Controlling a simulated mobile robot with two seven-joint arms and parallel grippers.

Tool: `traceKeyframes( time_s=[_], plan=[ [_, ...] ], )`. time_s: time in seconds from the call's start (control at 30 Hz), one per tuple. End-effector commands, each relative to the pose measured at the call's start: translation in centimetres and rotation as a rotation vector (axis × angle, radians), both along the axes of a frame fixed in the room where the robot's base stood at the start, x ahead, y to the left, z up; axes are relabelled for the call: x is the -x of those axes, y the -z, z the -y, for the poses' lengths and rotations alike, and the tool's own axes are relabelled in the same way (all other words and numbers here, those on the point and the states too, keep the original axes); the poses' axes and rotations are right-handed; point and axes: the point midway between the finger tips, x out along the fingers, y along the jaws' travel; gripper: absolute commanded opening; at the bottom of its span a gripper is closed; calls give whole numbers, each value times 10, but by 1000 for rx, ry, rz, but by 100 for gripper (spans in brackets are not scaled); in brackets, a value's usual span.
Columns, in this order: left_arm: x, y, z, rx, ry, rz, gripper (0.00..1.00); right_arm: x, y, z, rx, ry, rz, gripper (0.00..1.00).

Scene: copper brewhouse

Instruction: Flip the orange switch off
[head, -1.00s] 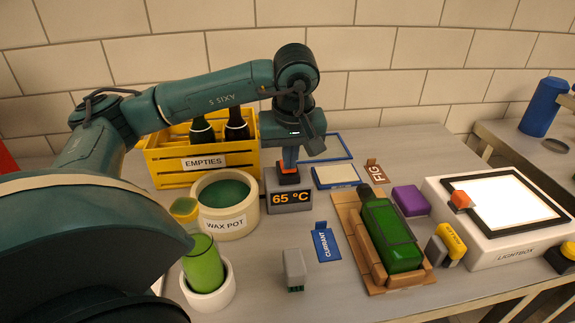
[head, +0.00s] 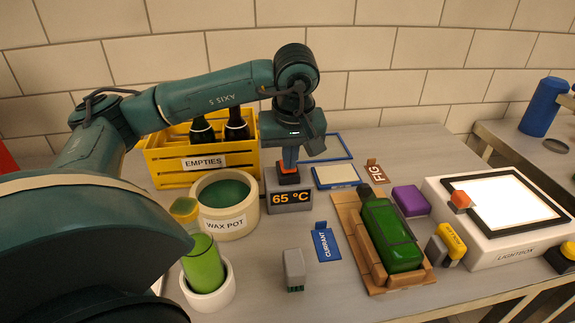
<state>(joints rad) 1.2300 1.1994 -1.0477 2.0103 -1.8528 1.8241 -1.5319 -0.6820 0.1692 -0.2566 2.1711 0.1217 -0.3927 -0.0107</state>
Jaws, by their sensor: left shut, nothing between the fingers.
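A small grey box with a lit orange "65 °C" readout (head: 290,198) stands on the table beside the wax pot. A second orange piece (head: 461,199) sits at the left edge of the lit lightbox (head: 500,247). My right gripper is not in view.
The wax pot (head: 226,223) and yellow empties crate (head: 168,170) stand left of the readout box. A green bottle (head: 393,236) lies in a wooden cradle to the right. A green glass (head: 203,263) is nearer.

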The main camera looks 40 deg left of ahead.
Motion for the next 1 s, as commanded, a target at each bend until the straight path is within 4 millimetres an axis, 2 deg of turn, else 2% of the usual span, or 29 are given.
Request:
traceKeyframes(
  time_s=[1.0],
  plan=[
    [0, 12, 0, 0, 0, 0, 0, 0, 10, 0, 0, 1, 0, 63]
  ],
)
